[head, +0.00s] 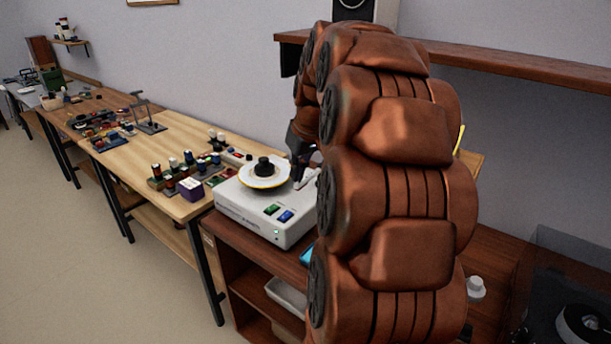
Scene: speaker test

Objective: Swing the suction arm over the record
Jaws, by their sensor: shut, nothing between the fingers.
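A white record-cleaning machine (250,212) stands on a dark wooden cabinet in the middle of the head view. A pale disc with a yellowish rim, seemingly the record (252,180), lies on its top with a black knob-like piece at its centre. A light part that may be the suction arm (307,181) shows at the right of the disc, partly hidden. My gripper (301,172) is dark and shut with nothing in it, low beside that part and right of the disc. I cannot tell whether they touch. My large brown arm hides the machine's right side.
A wooden table (178,140) to the left holds several small bottles and a purple box (191,189). A wall shelf (500,69) runs behind my arm. A turntable (585,322) is at lower right. The floor at left is clear.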

